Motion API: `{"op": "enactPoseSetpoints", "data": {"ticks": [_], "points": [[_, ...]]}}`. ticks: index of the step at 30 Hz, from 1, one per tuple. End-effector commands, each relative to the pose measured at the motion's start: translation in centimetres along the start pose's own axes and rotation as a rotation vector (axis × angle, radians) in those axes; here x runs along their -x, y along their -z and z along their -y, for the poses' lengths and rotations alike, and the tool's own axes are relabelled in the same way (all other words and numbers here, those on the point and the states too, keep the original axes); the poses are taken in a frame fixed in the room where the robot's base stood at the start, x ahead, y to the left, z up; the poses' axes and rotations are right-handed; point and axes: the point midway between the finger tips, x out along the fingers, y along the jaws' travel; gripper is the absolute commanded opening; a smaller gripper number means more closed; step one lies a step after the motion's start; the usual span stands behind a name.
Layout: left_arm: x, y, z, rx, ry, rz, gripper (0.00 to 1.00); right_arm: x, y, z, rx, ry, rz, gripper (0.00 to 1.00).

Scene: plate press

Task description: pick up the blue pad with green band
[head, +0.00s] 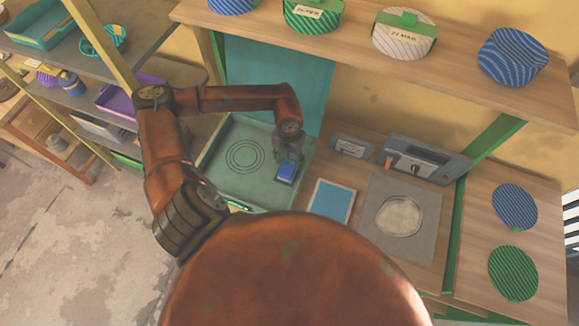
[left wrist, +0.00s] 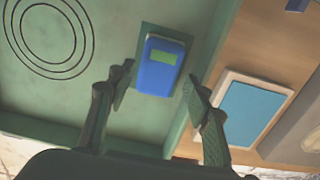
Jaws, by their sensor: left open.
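The blue pad (left wrist: 157,77) has a green band (left wrist: 163,57) across its top and sits in the green tray (head: 225,172), towards its right side. In the head view the blue pad (head: 287,171) shows just below my left gripper (head: 289,158). In the left wrist view the fingers of my left gripper (left wrist: 160,95) are spread, one on each side of the pad's near end, with gaps on both sides. The gripper is empty. My right gripper is not in view.
A white-framed light blue panel (head: 332,200) lies right of the tray. A grey mat with a pale disc (head: 400,215) and a grey device (head: 425,160) are farther right. A shelf (head: 460,75) with several round bundles runs above. Concentric rings mark the tray floor's clear left part.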

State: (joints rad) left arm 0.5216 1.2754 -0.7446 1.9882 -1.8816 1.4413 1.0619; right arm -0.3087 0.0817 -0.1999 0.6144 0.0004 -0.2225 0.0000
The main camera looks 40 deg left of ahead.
Motion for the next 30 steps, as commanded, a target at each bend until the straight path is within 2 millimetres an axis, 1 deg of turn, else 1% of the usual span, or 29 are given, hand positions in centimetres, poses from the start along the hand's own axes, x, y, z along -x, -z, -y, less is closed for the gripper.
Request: {"op": "enactPoseSetpoints", "data": {"ticks": [4,10,13,18,30], "points": [[-1.4,0.2,0.0,0.0,0.0,-0.002,0.46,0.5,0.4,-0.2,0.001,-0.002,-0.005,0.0],[-4.3,0.2,-0.1,0.001,0.001,-0.002,0.46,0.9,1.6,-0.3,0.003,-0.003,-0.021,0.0],[-4.9,0.2,0.0,-0.001,0.001,0.0,0.46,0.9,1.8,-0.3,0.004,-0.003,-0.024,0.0],[-4.9,0.2,-0.1,-0.002,0.001,0.0,0.46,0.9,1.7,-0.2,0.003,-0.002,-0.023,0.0],[-4.8,0.2,-0.1,-0.001,0.001,0.0,0.18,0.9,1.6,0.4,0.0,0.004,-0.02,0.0]]}}
